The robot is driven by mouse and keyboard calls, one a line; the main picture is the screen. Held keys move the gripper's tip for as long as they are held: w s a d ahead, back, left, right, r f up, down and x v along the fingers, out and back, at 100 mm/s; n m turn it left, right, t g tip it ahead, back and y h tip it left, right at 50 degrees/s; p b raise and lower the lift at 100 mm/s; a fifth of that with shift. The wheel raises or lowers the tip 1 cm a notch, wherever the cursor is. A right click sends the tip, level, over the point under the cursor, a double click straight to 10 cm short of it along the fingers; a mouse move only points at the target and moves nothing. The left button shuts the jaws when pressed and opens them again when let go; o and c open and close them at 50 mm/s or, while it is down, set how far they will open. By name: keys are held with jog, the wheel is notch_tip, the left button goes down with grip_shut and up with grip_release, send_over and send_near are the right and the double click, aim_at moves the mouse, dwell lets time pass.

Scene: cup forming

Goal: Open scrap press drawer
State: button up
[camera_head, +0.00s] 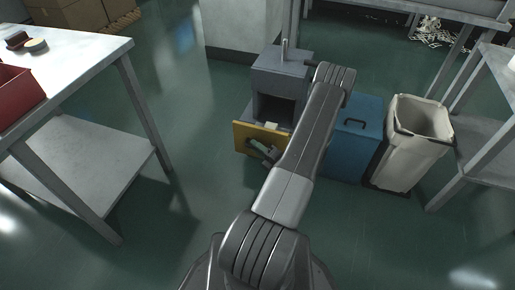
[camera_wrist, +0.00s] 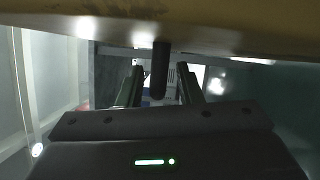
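The scrap press (camera_head: 282,72) is a grey box with a dark opening in its front, standing on the floor at the centre of the head view. Its drawer has a yellow front panel (camera_head: 243,136), low on the press; how far out it stands is hard to judge. In the wrist view the yellow panel (camera_wrist: 230,28) fills the top. A dark handle (camera_wrist: 160,72) juts from it between my fingers. My gripper (camera_wrist: 160,90) is open around the handle, with a gap visible on both sides. In the head view my gripper (camera_head: 262,152) is at the panel, partly hidden by my arm.
A blue box (camera_head: 352,142) with a black handle and a pale bin (camera_head: 415,150) stand right of the press. A metal table (camera_head: 90,70) with a red tray (camera_head: 15,98) is at left, a bench (camera_head: 490,135) at right. Floor between table and press is clear.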

jog(key=r+p+v, duration=0.1)
jog(key=p+v, duration=0.1)
jog(key=v, duration=1.1)
jog(key=shift+s+d+f, duration=0.25)
jog(key=shift+s+f, duration=0.05)
jog(key=shift+f, duration=0.25)
jog(key=shift+w, duration=0.1)
jog(key=b+x, duration=0.2)
jog(key=x, duration=1.1)
jog(key=shift+a, duration=0.1)
jog(key=shift+w+a, duration=0.15)
jog(key=shift+w, duration=0.05)
jog(key=shift+w+r, duration=0.1)
jog(key=shift+w, duration=0.1)
jog(key=shift+s, duration=0.1)
